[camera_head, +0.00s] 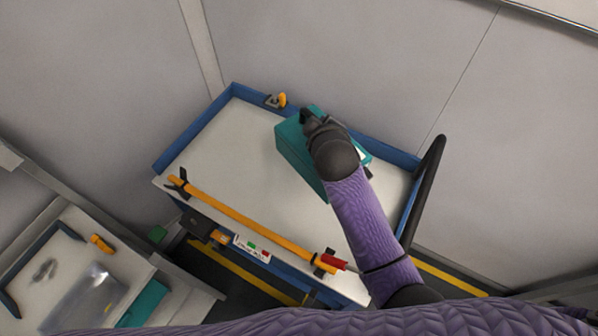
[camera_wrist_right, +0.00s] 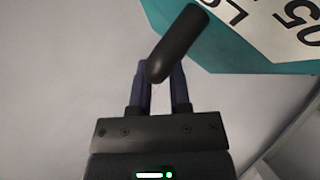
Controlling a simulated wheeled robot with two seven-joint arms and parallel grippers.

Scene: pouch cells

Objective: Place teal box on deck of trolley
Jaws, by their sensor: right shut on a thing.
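The teal box (camera_head: 294,152) is over the pale deck (camera_head: 225,150) of the blue-rimmed trolley, right of its middle and near the far rim. I cannot tell whether its base touches the deck. My right gripper (camera_head: 318,122) is above the box, its fingers largely hidden in the head view. In the right wrist view the gripper (camera_wrist_right: 160,82) is shut on a black bar-shaped handle (camera_wrist_right: 180,42). The box's teal edge and white lettered label (camera_wrist_right: 285,22) show behind the handle. My left gripper is not in view.
An orange bar (camera_head: 240,217) runs along the trolley's near edge. A small orange-and-black fitting (camera_head: 276,100) sits on the far rim, and a black push handle (camera_head: 427,185) rises at the right. The deck's left half is clear. A bench (camera_head: 65,260) with items stands lower left.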

